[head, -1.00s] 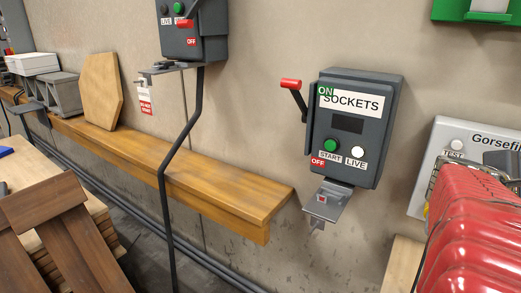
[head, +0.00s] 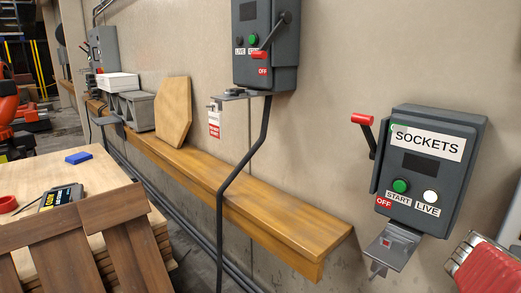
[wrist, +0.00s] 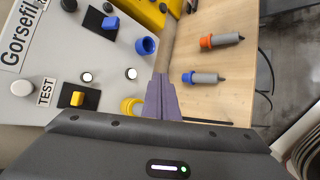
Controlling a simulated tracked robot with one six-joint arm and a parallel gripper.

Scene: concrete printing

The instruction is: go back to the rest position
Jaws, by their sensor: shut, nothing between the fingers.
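My gripper (wrist: 162,98) shows in the wrist view, its two purple-grey fingers closed together with nothing held between them. It is above a wooden table top (wrist: 212,99), beside the edge of a light grey panel (wrist: 50,118) with a TEST label, switches and blue and yellow round sockets. The gripper is not in the head view, where only part of a red ribbed shape (head: 487,272) shows at the lower right.
A grey SOCKETS box (head: 432,165) with a red-knobbed lever is on the wall. A wooden shelf (head: 270,215) runs along the wall. Orange (wrist: 222,40) and blue (wrist: 203,77) plugs lie on the table. Planks (head: 75,245) lean at lower left.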

